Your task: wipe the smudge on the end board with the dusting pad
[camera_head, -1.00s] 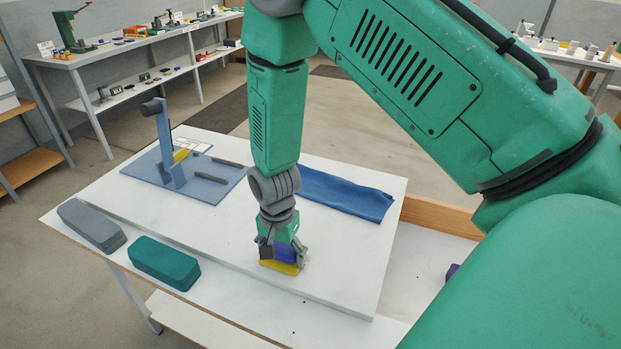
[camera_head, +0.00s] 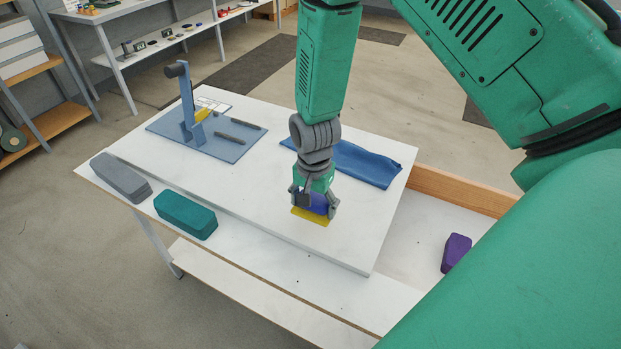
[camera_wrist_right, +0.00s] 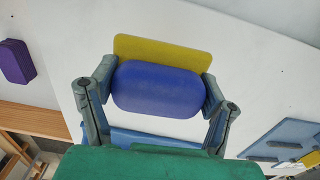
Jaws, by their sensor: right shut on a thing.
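The dusting pad has a blue-violet grip (camera_wrist_right: 158,89) and a flat yellow base (camera_head: 310,217). My right gripper (camera_head: 315,203) is shut on the grip, one finger at each end, with the yellow base facing down over the white board (camera_head: 250,205). In the right wrist view the yellow base (camera_wrist_right: 165,48) lies beyond the grip. I cannot tell whether the pad touches the board. I see no clear smudge, and I cannot tell for sure which surface is the end board. My left gripper is not in view.
A grey block (camera_head: 120,178) and a teal block (camera_head: 185,214) lie along the near left edge. The blue press (camera_head: 190,115) stands at the back left. A blue cloth (camera_head: 365,163) lies behind my gripper. A purple block (camera_head: 456,252) sits right, near a wooden edge strip (camera_head: 465,191).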

